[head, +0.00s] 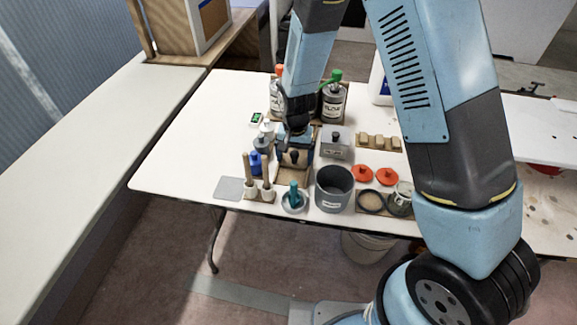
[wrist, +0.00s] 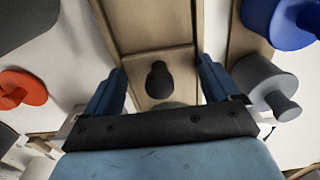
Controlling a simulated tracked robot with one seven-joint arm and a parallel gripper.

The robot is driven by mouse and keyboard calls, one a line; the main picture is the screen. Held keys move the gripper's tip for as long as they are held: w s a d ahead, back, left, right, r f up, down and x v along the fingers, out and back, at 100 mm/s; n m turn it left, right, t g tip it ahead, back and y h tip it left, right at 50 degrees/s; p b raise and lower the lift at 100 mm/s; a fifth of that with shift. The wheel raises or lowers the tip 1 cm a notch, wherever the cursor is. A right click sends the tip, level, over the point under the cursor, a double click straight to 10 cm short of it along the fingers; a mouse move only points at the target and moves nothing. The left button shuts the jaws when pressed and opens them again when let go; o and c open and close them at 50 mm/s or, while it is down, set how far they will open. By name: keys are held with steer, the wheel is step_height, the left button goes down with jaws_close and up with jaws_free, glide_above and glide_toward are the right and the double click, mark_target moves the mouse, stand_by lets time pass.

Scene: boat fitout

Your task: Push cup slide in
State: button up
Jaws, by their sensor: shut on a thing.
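The wooden cup slide (head: 292,164) is a tan block with a black knob, low at the middle of the white table in the head view. In the wrist view the wooden slide (wrist: 158,60) runs away from me, with its black knob (wrist: 158,80) centred between the fingers. My gripper (head: 295,156) points down over it, a blue finger on each side. The finger contact faces are partly hidden. I cannot tell how far in the slide sits.
A grey cup (head: 333,189) and a teal-handled tool in a dish (head: 293,199) stand in front. Wooden-handled tools (head: 258,182) and a blue knobbed piece (head: 259,161) are close left. A grey box (head: 336,144) and orange lids (head: 379,177) are right. Bottles (head: 333,103) stand behind.

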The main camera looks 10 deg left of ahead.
steer(key=shift+w+d, duration=0.1)
steer(key=shift+w, duration=2.35)
steer(key=o, duration=0.5)
steer(key=shift+r, duration=0.1)
steer(key=shift+r, duration=3.4)
steer(key=shift+d, duration=0.1)
